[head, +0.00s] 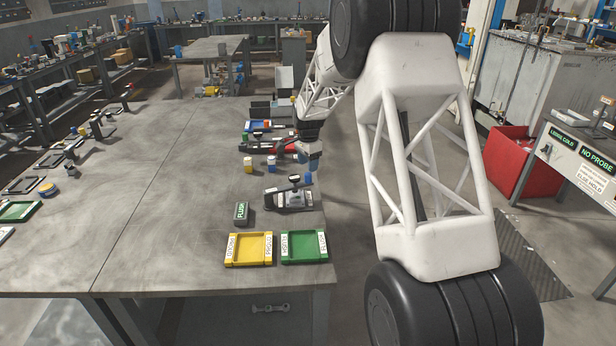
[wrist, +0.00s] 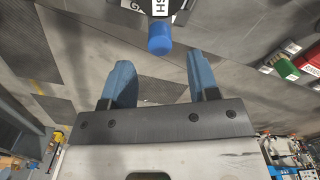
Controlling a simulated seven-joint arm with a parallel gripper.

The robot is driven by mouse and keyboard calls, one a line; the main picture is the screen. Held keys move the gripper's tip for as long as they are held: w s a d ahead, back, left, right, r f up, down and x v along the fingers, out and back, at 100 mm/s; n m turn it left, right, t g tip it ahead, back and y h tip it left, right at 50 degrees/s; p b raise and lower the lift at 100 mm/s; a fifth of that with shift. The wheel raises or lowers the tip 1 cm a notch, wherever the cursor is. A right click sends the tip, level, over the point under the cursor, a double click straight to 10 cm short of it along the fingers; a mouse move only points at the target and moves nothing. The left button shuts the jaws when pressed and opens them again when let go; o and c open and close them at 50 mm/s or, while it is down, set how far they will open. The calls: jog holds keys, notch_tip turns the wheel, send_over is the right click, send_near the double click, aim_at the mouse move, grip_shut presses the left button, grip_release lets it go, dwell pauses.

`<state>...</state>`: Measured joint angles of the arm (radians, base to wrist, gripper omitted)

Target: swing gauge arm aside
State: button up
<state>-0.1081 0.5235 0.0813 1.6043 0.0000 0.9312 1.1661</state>
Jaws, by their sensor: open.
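The gauge fixture (head: 288,199), a grey plate with a dark raised part on top, sits near the right edge of the table in the head view. Its swinging arm is too small to make out clearly. My gripper (head: 313,166) is just above and behind the fixture's right end. In the wrist view, my gripper (wrist: 161,82) has its two blue fingers wide apart with nothing between them. A blue cylindrical end (wrist: 160,38) with a white lettered label shows just beyond the fingertips.
A dark FLUSH block (head: 241,212) stands left of the fixture. A yellow tray (head: 229,250) and a green tray (head: 300,260) lie in front. Yellow (head: 247,164) and blue-topped (head: 271,164) small items stand behind. The table's middle (head: 170,190) is clear.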

aim_at(308, 174)
jog(key=shift+f, duration=2.85)
jog(key=shift+c, duration=0.5)
grip_shut()
